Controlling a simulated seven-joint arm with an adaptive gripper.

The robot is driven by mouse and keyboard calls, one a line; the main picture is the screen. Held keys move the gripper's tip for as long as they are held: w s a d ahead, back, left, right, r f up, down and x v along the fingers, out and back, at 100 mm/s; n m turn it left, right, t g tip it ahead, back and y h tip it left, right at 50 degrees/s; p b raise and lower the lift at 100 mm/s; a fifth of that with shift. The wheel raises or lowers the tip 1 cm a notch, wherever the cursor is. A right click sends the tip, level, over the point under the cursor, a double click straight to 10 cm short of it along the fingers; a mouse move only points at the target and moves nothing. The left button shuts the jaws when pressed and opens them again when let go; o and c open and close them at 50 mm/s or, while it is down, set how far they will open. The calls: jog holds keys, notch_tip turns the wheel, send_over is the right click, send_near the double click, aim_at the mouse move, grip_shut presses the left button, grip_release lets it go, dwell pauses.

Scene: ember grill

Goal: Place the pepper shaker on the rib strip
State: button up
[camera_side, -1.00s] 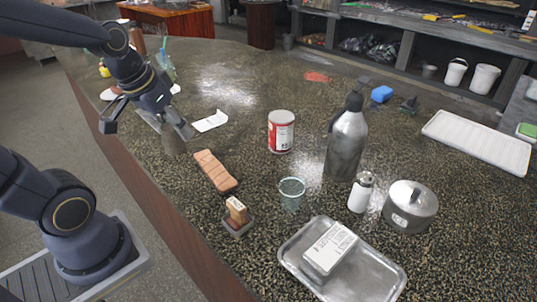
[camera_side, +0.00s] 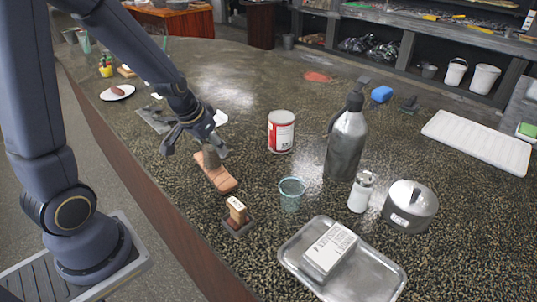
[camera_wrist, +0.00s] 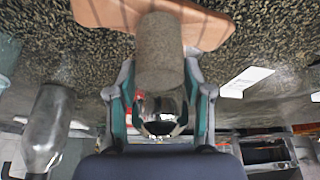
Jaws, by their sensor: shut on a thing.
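The pepper shaker is a grey-brown stone-like cylinder (camera_wrist: 160,52) with a shiny metal dome top. In the wrist view, my gripper (camera_wrist: 163,98) is shut on it, one finger on each side. In the side view, the shaker (camera_side: 212,156) is upright at the far end of the rib strip (camera_side: 223,181), below my gripper (camera_side: 193,138). The rib strip is a reddish-brown, segmented slab lying on the counter; it also shows in the wrist view (camera_wrist: 214,30) behind the shaker's base. I cannot tell whether the base touches the strip.
A red-and-white can (camera_side: 281,131), a steel bottle (camera_side: 346,145), a teal glass (camera_side: 291,194) and a white shaker (camera_side: 361,193) stand to the right. A small block in a dark holder (camera_side: 237,214) is close in front of the strip.

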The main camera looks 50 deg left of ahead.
jog(key=shift+f, duration=0.15)
jog(key=o, duration=1.3)
jog(key=shift+o, duration=0.2)
jog(key=shift+r, duration=0.45)
jog(key=v, duration=1.2)
jog(key=s+d+r+m+t, duration=0.1)
jog(key=s+d+r, duration=0.3)
jog(key=s+d, duration=0.4)
jog(key=shift+s+d+m+h, duration=0.4)
jog(key=shift+s+m, duration=0.1)
jog(key=shift+m, duration=0.1)
